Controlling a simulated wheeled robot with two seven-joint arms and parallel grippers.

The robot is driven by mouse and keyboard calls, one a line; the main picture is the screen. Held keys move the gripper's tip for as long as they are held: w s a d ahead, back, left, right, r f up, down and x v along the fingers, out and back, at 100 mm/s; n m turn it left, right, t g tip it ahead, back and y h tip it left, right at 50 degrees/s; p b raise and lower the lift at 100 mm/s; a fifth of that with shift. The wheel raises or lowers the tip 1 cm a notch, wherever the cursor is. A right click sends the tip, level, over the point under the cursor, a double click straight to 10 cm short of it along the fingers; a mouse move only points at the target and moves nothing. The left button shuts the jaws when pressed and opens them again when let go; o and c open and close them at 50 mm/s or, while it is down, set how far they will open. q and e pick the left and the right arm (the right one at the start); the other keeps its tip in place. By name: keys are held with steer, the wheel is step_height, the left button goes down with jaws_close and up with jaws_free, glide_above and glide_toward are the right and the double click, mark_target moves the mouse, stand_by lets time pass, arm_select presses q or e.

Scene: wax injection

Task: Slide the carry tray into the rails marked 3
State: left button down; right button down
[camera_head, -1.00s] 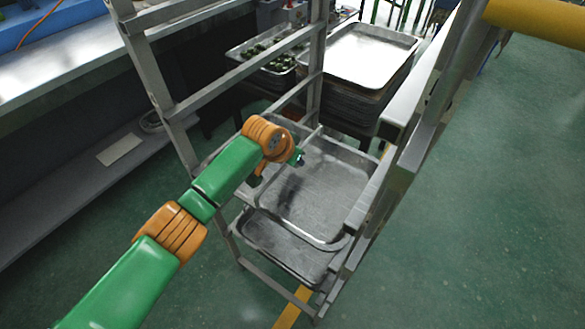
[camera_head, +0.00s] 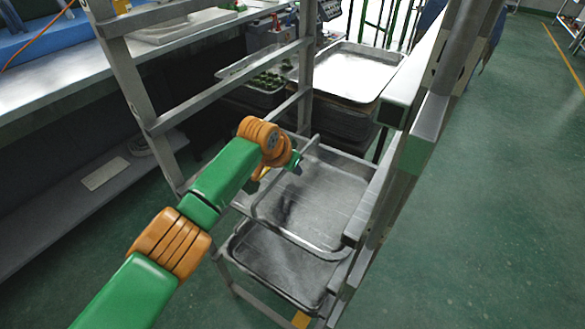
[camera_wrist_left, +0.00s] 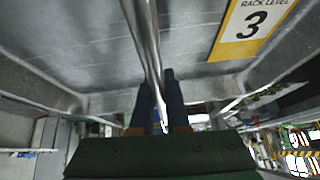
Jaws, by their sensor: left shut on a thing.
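The carry tray (camera_head: 325,205) is a shallow grey metal tray with a raised bar handle (camera_head: 258,200) along its left side. It lies roughly level between the posts of a metal rack (camera_head: 135,90), above a second, lower tray (camera_head: 280,268). My left gripper (camera_head: 293,163) is at the tray's far-left part, with its fingers mostly hidden by my wrist. In the left wrist view its fingers (camera_wrist_left: 158,105) are shut on the thin bar, and a yellow-and-white "RACK LEVEL 3" label (camera_wrist_left: 251,27) shows on a grey surface. I cannot tell whether the tray's edges rest on rails. My right gripper is out of view.
The rack's right post (camera_head: 420,140) stands close to the tray's right edge. Behind the rack is a stack of trays (camera_head: 355,72) and a tray of green pieces (camera_head: 265,85). A bench (camera_head: 50,70) runs along the left. The green floor at right is clear.

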arm_select(q)
steer(key=c, duration=0.8)
jaws_free()
steer(key=shift+c, duration=0.2)
